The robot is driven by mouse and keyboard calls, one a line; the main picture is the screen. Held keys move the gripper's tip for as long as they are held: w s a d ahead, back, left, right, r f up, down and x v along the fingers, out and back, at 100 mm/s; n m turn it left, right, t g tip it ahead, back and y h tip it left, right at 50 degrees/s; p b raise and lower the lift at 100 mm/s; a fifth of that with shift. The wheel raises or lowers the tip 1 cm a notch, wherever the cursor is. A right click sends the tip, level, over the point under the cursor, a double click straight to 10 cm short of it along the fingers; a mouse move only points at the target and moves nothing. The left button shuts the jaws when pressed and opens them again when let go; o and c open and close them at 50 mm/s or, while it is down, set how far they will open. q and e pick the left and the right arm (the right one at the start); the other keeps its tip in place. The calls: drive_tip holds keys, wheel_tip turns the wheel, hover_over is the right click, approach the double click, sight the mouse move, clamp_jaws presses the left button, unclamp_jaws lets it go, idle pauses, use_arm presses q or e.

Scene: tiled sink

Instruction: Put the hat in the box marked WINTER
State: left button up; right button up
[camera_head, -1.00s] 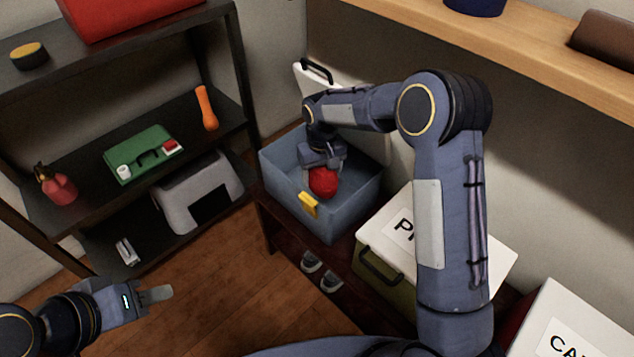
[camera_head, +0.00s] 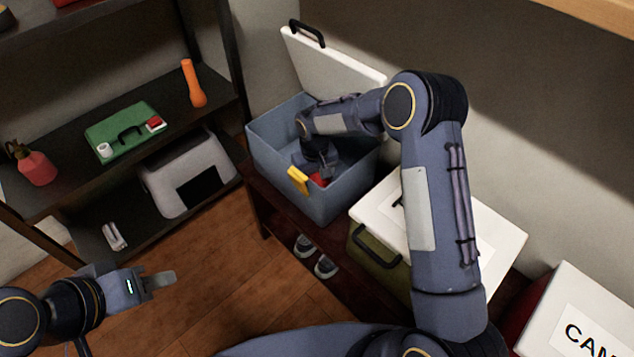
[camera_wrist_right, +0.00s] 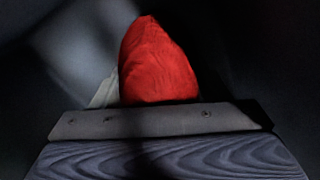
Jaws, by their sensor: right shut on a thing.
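The red hat (camera_head: 318,181) is low inside an open blue-grey box (camera_head: 339,200) with a yellow latch, partly hidden by the box's front wall and my gripper. My right gripper (camera_head: 322,172) reaches down into that box and is shut on the hat; the hat also fills the middle of the right wrist view (camera_wrist_right: 158,62). The box's white lid (camera_head: 335,62) stands open behind it. No WINTER marking is readable on it from here. My left gripper (camera_head: 160,281) is empty over the floor at lower left; its finger gap is not clear.
A green box with a white lid (camera_head: 492,217) stands right of the open box, its label mostly behind my right arm. Another labelled box (camera_head: 577,318) is at lower right. Shoes (camera_head: 315,256) sit below on the rack. A dark shelf at left holds a green case (camera_head: 125,128).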

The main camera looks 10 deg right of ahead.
drive_tip(key=shift+r, duration=0.1)
drive_tip(key=o, duration=1)
wheel_tip(320, 180, up, 7)
drive_tip(key=p, duration=0.5)
drive_tip(key=shift+r, duration=0.35)
